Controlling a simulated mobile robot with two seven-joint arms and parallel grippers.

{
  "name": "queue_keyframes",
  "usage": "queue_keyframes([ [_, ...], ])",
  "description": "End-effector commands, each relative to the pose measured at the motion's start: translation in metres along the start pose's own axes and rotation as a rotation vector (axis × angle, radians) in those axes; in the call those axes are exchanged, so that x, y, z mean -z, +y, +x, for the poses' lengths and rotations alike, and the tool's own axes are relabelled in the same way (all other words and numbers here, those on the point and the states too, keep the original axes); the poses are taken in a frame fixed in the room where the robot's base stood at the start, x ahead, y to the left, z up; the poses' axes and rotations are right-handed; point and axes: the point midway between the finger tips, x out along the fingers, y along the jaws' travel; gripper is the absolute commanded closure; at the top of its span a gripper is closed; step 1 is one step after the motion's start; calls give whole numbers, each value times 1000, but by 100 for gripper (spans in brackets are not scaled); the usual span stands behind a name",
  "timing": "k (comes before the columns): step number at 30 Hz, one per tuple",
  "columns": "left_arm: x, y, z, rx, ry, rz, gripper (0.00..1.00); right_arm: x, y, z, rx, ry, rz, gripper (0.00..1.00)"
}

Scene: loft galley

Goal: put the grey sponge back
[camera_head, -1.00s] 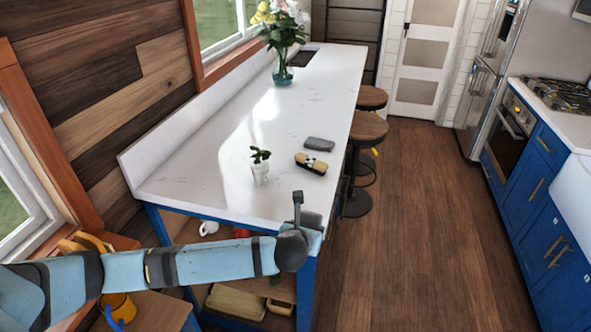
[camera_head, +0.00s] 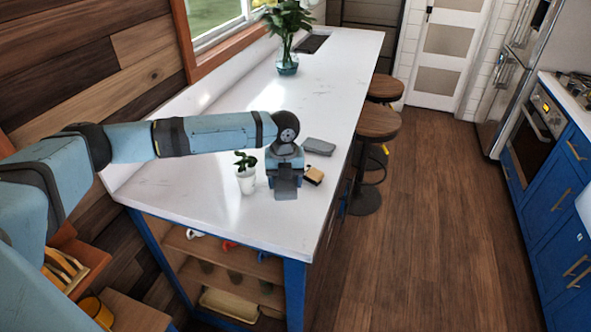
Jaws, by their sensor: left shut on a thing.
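A flat grey slab (camera_head: 319,146), which looks like the grey sponge, lies on the white countertop (camera_head: 215,215) near its right edge. My left gripper (camera_head: 285,188) points down over the counter, just left of and nearer than the slab, and apart from it in the picture. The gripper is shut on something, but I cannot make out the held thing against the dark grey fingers. A tan and black block (camera_head: 314,177) shows at the gripper's right side, its left part hidden; I cannot tell whether they touch. My right gripper is out of view.
A small potted plant (camera_head: 246,176) stands close left of the gripper. Stools (camera_head: 377,122) line the counter's right side. The counter's near end is clear.

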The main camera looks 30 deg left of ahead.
Motion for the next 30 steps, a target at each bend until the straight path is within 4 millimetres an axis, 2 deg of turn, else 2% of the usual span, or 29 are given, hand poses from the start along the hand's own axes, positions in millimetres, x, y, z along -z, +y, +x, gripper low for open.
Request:
queue_keyframes([
  [6,0,0,14,-2,4,0,59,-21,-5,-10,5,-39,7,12],
  [18,0,0,56,0,2,-1,59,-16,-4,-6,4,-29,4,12],
  [30,0,0,68,1,1,0,59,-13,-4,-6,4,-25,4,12],
])
